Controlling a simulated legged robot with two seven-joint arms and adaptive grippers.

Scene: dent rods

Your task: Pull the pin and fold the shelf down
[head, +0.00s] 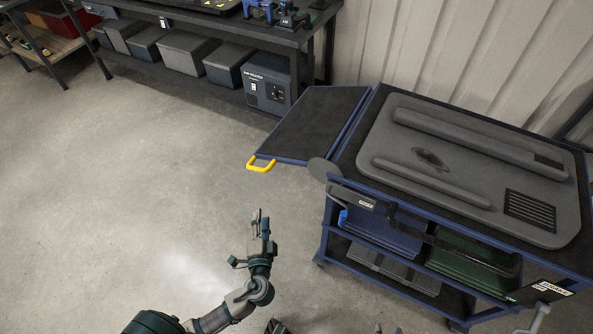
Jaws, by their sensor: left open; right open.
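The side shelf (312,118) is a dark panel with a blue frame. It stands out level from the left side of the cart (350,140). A yellow handle (261,165) is on its near left corner. A small blue piece (342,217) shows at the cart's near left corner, below a grey round plate (324,170); I cannot tell whether it is the pin. My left gripper (262,224) is open and empty, over the floor, nearer than the yellow handle and apart from it. My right gripper (388,329) barely shows at the bottom edge, its tips apart and empty.
A grey moulded panel (470,165) covers the cart top. Blue and green bins (465,262) sit on the cart's lower levels. A dark workbench (225,22) with grey boxes (184,50) below stands at the back. The floor left of the cart is clear.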

